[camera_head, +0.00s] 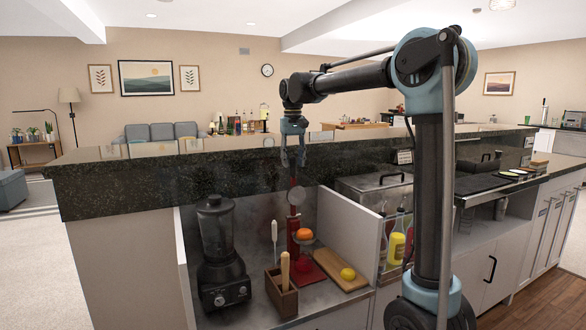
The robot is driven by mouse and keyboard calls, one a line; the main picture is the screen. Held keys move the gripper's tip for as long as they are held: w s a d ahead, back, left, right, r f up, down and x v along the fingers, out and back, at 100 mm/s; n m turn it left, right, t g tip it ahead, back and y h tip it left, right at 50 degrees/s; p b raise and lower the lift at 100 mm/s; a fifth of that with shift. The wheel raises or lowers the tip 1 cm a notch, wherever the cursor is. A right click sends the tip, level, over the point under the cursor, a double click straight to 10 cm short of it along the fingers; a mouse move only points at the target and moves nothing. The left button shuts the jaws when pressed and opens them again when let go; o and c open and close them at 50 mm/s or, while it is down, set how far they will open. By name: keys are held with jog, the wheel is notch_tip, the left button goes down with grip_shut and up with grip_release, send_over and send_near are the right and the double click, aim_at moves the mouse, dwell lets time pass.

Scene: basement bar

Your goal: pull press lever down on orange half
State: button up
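The red citrus press (293,226) stands on the lower counter behind the bar ledge, with a red foot plate. An orange piece (303,235) sits on it at mid height, its cut face not clear. A pale round part (296,196) shows above the orange, near the top of the press. I cannot clearly tell the lever from the upright. My gripper (293,163) points down just above the press top, with its fingers apart. Nothing shows between the fingers, and contact with the press cannot be made out.
A dark blender (221,255) stands left of the press. A wooden box (282,294) with a wooden-handled tool is in front. A cutting board (328,266) with a lemon (347,273) lies right. A white divider (346,229) and the raised dark stone ledge (130,182) bound the space.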

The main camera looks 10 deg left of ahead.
jog(key=shift+f, duration=1.3)
grip_shut()
jog(key=shift+s, duration=0.1)
